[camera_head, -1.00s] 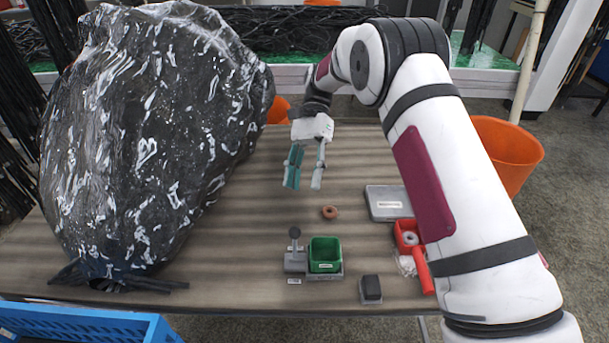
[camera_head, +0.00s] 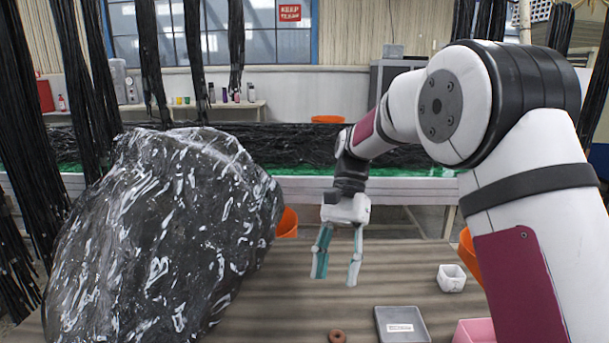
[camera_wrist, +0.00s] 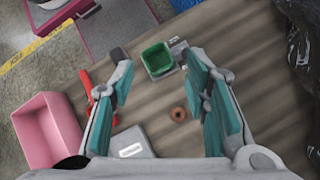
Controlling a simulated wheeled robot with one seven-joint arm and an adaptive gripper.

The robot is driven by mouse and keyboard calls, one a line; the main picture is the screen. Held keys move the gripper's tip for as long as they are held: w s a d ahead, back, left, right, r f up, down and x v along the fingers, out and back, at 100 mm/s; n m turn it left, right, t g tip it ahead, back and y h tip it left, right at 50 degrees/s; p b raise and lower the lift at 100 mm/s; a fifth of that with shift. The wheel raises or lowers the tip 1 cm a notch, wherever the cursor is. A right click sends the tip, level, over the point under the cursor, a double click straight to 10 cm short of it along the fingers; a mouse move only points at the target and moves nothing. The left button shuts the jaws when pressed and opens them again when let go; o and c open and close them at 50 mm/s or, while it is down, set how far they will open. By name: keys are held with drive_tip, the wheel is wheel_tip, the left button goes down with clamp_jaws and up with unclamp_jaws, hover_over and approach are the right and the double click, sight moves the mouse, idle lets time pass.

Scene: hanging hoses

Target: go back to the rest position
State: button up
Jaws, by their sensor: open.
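My gripper (camera_head: 337,268) hangs open and empty above the table (camera_head: 290,300) in the head view, fingers pointing down. The wrist view looks down between its two teal-padded fingers (camera_wrist: 165,110), with nothing between the pads. Below lies a small brown ring (camera_wrist: 178,114), which also shows at the bottom edge of the head view (camera_head: 337,336). A green bin (camera_wrist: 157,60) stands farther off in the wrist view. A grey labelled box (camera_wrist: 131,145) lies beside the left finger.
A big black plastic-wrapped bundle (camera_head: 165,235) fills the table's left side. A pink box (camera_wrist: 47,130) and a red-handled thing (camera_wrist: 87,82) are on the other side. A small white container (camera_head: 451,278) stands at right. Black hoses (camera_head: 150,60) hang behind.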

drive_tip(key=s+d+r+n+t+p, duration=0.25)
drive_tip(key=s+d+r, duration=0.25)
drive_tip(key=s+r, duration=0.35)
drive_tip(key=s+d+r+n+t+h+p, duration=0.1)
drive_tip(key=s+d+r+n+t+p, duration=0.1)
drive_tip(key=s, duration=0.8)
drive_tip(key=s+d+r+n+t+h+p, duration=0.1)
drive_tip(key=s+d+r+n+t+p, duration=0.1)
drive_tip(key=s+d+t, duration=0.4)
drive_tip(key=s+r+t+p, duration=0.1)
drive_tip(key=s+r, duration=0.1)
drive_tip(key=s, duration=0.2)
drive_tip(key=shift+d+r+p, duration=0.15)
drive_tip(key=shift+d+p, duration=0.1)
drive_tip(key=shift+p, duration=0.1)
